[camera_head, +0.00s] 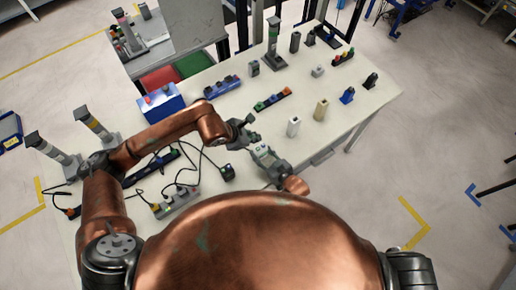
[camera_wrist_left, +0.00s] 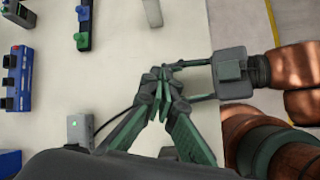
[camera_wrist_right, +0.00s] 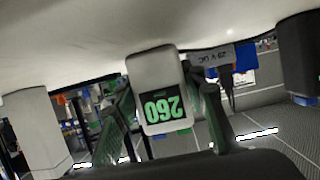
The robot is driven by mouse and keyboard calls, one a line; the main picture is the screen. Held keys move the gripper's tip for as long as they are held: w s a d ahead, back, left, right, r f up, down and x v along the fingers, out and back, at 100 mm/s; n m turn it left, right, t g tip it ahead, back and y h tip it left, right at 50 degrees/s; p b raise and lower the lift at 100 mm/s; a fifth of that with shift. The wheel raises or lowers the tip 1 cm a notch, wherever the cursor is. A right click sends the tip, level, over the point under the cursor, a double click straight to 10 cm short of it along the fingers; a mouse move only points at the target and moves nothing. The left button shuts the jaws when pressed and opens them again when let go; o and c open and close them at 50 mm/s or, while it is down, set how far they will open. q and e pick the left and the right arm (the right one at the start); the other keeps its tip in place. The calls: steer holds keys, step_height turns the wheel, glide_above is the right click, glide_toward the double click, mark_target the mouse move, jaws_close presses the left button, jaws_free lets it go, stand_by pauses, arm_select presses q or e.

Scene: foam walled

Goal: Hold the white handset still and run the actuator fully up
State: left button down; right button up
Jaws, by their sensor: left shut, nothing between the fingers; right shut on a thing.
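In the head view, the left gripper (camera_head: 248,134) and right gripper (camera_head: 258,148) meet and hide the handset. A tall grey column (camera_head: 273,45) stands at the table's back; I cannot tell if it is the actuator.
Two more grey columns (camera_head: 98,127) lean at the left in the head view. A white block (camera_head: 293,127) and beige block (camera_head: 321,108) stand right of the grippers. A blue box (camera_head: 162,104) sits behind my left arm. Dark cables (camera_head: 180,171) lie at the front left.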

mark_target(258, 149)
arm_select(q)
steer(key=m, duration=0.2)
steer(key=w+r+m+t+h, duration=0.1)
steer(key=shift+d+r+m+t, duration=0.1)
steer(key=shift+d+m+t, duration=0.05)
steer(key=shift+m+t, duration=0.2)
steer(key=shift+f, duration=4.4)
steer(key=shift+f, duration=0.15)
steer(key=shift+f, duration=0.25)
